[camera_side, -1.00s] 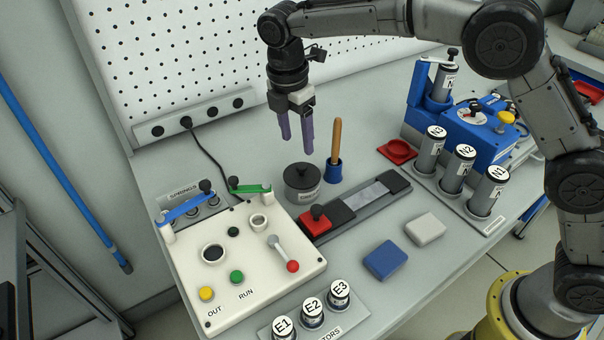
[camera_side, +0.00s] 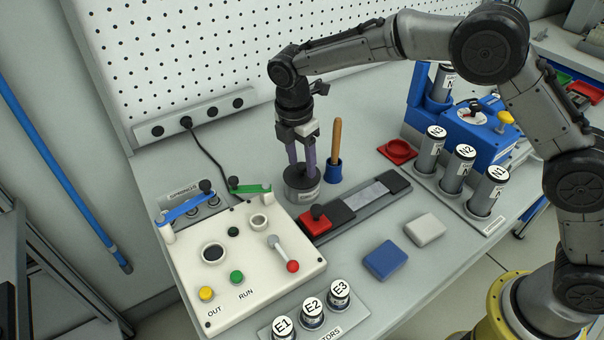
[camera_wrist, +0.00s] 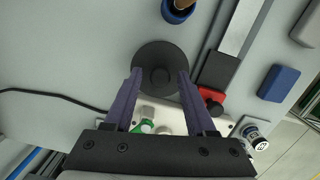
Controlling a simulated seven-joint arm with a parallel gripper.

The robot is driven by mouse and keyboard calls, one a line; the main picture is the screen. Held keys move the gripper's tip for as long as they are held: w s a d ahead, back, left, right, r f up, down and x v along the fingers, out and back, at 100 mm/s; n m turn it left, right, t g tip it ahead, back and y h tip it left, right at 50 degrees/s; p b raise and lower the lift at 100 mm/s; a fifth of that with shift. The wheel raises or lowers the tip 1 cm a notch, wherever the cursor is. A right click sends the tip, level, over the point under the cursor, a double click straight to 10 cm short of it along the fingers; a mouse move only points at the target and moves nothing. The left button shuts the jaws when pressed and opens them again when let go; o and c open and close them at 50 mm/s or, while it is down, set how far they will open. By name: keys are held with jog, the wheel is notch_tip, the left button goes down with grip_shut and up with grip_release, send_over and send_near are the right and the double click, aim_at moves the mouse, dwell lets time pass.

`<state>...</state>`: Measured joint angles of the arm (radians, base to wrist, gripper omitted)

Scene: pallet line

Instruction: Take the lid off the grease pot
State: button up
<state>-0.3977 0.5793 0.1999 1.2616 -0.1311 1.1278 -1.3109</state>
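The grease pot (camera_side: 303,190) is a dark grey round pot standing on the bench behind the white control box. Its dark lid with a small knob (camera_wrist: 160,72) shows from above in the wrist view. My gripper (camera_side: 302,170) points straight down over the pot, its purple fingers at lid height. In the wrist view the fingers of my gripper (camera_wrist: 158,75) are spread apart, one on each side of the lid's middle, with the knob between them. I cannot tell whether the fingers touch the lid. The lid appears seated on the pot.
A blue cup with a wooden-handled tool (camera_side: 334,165) stands close to the pot's right. The white control box (camera_side: 240,250) with levers and buttons is in front. A dark rail with a red clamp (camera_side: 316,222) lies at right front. Blue and grey blocks (camera_side: 386,260) lie farther right.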

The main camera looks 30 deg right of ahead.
grip_shut()
